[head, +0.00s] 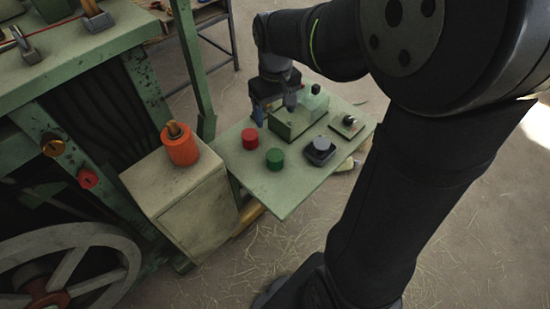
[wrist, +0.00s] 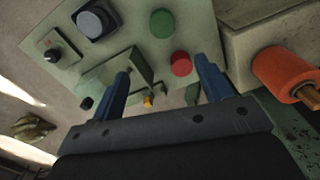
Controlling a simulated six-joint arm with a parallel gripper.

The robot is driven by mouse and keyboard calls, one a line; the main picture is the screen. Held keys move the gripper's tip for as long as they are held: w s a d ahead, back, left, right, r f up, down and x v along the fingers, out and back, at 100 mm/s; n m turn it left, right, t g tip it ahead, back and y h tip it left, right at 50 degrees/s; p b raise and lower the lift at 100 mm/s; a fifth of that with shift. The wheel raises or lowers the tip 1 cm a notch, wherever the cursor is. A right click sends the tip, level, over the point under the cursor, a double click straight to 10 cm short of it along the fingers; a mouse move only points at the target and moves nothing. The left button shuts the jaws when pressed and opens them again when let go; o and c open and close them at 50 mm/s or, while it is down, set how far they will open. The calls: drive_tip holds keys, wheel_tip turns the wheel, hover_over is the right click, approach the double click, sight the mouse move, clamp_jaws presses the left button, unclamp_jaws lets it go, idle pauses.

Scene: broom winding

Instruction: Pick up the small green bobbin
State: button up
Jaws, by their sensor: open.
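The small green bobbin (head: 275,159) is a short green cylinder standing on the pale green table (head: 290,196). In the wrist view the green bobbin (wrist: 162,23) lies beyond the fingertips, near the top edge. A similar red bobbin (head: 249,138) stands close to it, and in the wrist view the red one (wrist: 181,63) is nearer to my fingers. My gripper (head: 274,108) is over the far side of the table, open, with nothing seen held. Its two blue fingers (wrist: 163,68) are wide apart in the wrist view. The green bobbin is clear of both fingers.
A green block-shaped fixture (head: 294,123) stands beside my gripper. A dark round-topped device (head: 320,150) and a small black-knobbed plate (head: 349,121) sit to the right. An orange spool (head: 180,148) stands on a cabinet (head: 190,205) at the left. The table's near corner is bare.

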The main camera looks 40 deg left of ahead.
approach(275, 155)
drive_tip(key=f, duration=0.3)
drive_tip(key=w+f, duration=0.1)
drive_tip(key=f, duration=0.1)
drive_tip(key=shift+a, duration=0.3)
drive_tip(key=shift+s+d+f, duration=0.1)
drive_tip(key=shift+s+f, duration=0.05)
drive_tip(key=shift+f, duration=0.75)
drive_tip(key=shift+s+d+f, duration=0.1)
drive_tip(key=shift+s+f, duration=0.1)
drive_tip(key=shift+f, duration=0.7)
drive_tip(key=shift+s+d+f, duration=0.1)
drive_tip(key=shift+s+f, duration=0.05)
drive_tip(key=shift+f, duration=0.75)
drive_tip(key=c, duration=1.1)
drive_tip(key=shift+o, duration=0.2)
drive_tip(key=shift+r, duration=0.1)
